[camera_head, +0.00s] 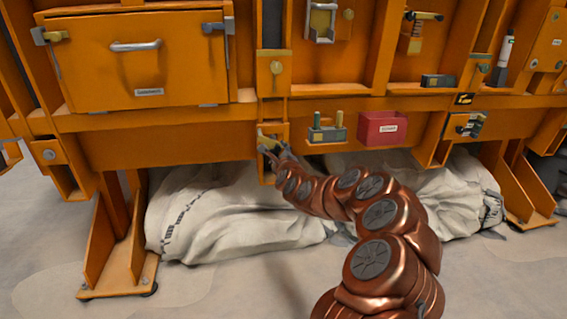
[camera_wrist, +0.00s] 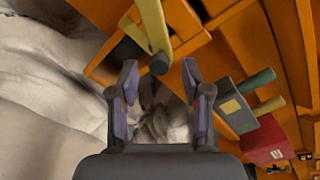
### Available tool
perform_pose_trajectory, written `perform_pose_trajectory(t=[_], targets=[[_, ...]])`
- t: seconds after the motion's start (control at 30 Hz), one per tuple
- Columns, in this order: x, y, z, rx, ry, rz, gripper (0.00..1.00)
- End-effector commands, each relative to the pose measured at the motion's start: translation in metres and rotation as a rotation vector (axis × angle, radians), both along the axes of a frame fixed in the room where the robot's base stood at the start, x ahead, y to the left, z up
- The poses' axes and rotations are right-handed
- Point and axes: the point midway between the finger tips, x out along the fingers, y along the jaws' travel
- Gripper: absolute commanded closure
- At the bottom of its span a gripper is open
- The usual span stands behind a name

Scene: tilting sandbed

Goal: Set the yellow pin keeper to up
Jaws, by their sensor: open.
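The yellow keeper (camera_wrist: 152,24) is a flat yellow bar on an orange bracket at the top of the wrist view. Its dark rounded end (camera_wrist: 159,64) points down toward my fingers. My gripper (camera_wrist: 160,85) is open, and the dark end lies at the mouth between the fingertips. I cannot tell whether they touch. In the head view my gripper (camera_head: 270,148) reaches the orange post below the frame's cross beam. A small yellow part (camera_head: 264,138) shows there, mostly hidden by my gripper.
A grey block with two pegs (camera_head: 327,133) and a red box (camera_head: 383,128) stand on a ledge just right of my gripper. White sacks (camera_head: 225,215) lie beneath the orange frame (camera_head: 180,145). A drawer with a handle (camera_head: 136,46) is at upper left. Open floor lies in front.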

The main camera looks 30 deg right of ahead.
Motion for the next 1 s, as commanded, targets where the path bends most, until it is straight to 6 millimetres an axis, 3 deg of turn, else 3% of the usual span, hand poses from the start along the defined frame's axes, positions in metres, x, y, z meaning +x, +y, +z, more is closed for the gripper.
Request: perform_pose_trajectory(t=[0.6,1.0], targets=[[-0.062,0.019,0.002,0.000,-0.002,0.001,0.52],[-0.080,0.026,0.002,-0.002,-0.002,0.000,0.52]])
